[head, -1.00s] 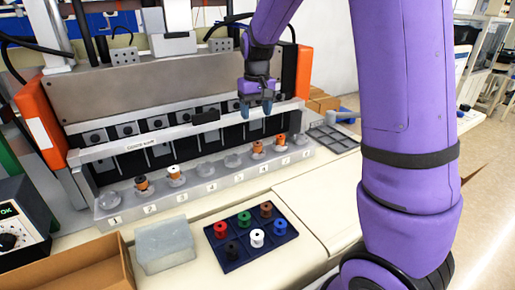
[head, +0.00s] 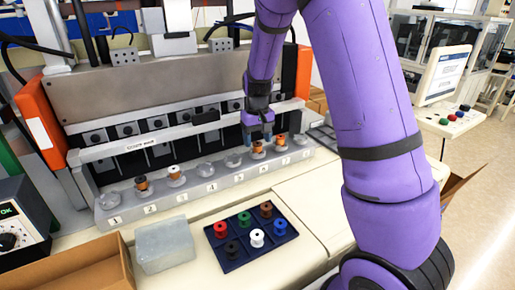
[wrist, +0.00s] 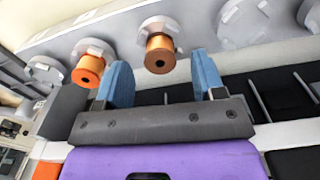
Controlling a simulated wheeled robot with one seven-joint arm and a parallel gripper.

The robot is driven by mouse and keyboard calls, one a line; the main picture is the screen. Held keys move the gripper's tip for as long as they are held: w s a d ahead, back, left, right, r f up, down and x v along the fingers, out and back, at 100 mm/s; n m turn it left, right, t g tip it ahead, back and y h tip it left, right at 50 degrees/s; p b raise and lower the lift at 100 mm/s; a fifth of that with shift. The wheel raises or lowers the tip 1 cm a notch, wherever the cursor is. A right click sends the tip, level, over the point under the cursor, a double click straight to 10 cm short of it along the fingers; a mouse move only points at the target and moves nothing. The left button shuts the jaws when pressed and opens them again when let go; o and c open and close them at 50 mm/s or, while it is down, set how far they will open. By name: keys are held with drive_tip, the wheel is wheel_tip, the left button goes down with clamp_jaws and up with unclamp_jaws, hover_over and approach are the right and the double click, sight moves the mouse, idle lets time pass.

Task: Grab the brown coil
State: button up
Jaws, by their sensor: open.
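A brown, copper-toned coil (head: 257,147) stands on a round clear holder in the row of feeders. It also shows in the wrist view (wrist: 160,56), in the gap between my two blue fingers and beyond their tips. My gripper (head: 257,133) is open and empty, just above and behind this coil in the head view; in the wrist view its fingers (wrist: 164,82) stand wide apart.
Two more coils, one brownish (head: 142,184) and one orange (head: 174,173), stand at the left of the row. A dark tray (head: 236,252) holds several coloured spools, one of them brown (head: 266,207). A translucent block (head: 165,246) and a cardboard box (head: 75,277) lie in front.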

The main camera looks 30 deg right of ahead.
wheel_tip(320, 180, down, 2)
drive_tip(key=c, duration=1)
